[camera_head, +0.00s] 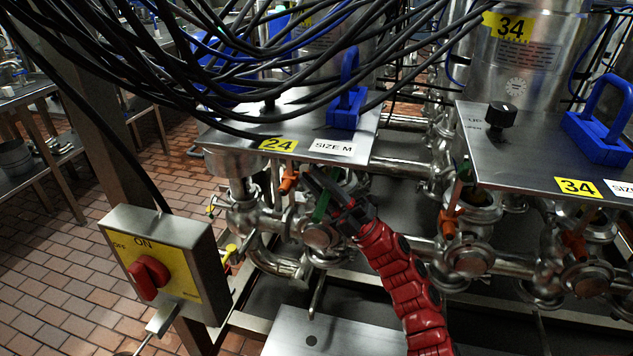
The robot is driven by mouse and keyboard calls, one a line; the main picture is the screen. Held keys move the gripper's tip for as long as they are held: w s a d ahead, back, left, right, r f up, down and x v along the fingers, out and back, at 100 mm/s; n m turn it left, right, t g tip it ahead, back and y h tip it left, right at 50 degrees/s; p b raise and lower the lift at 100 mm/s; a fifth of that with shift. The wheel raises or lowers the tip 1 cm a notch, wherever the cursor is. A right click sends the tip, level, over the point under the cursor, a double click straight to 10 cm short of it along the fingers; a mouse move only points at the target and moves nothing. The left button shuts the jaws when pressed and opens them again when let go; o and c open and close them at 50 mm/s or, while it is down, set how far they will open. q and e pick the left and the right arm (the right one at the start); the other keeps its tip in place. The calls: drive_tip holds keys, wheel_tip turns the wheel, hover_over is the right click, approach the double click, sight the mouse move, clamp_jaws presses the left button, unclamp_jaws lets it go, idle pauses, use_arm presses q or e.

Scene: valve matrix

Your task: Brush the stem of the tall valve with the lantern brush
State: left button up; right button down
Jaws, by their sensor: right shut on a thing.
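My right gripper (338,195) is at the end of the red arm, in front of the plate marked 24. It is shut on a narrow green piece (322,207) among the pipes, close to an orange fitting (288,180). I cannot tell whether the green piece belongs to a brush or to a valve. A steel valve body (320,236) is just below the jaws. A blue block with a loop handle (345,108) stands on the 24 plate. Another blue loop-handled block (598,135) stands on the 34 plate. I cannot tell which valve is the tall one. My left gripper is not in view.
A switch box (180,265) with a red knob stands at the lower left. Black cables (300,85) hang across the top. Steel pipes and valves (470,258) crowd the right. A steel tank (520,60) is behind. Tiled floor (60,255) is open at left.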

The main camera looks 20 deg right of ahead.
drive_tip(key=shift+s+a+r, duration=0.25)
drive_tip(key=shift+s+a, duration=0.15)
drive_tip(key=shift+s, duration=0.15)
drive_tip(key=shift+w+d+r, duration=0.15)
drive_tip(key=shift+w+d, duration=0.3)
drive_tip(key=shift+w, duration=0.2)
drive_tip(key=shift+s+d, duration=0.15)
drive_tip(key=s+a, duration=0.7)
drive_tip(key=s, duration=0.3)
drive_tip(key=shift+s+a, duration=0.15)
drive_tip(key=shift+s, duration=0.25)
idle(0.7)
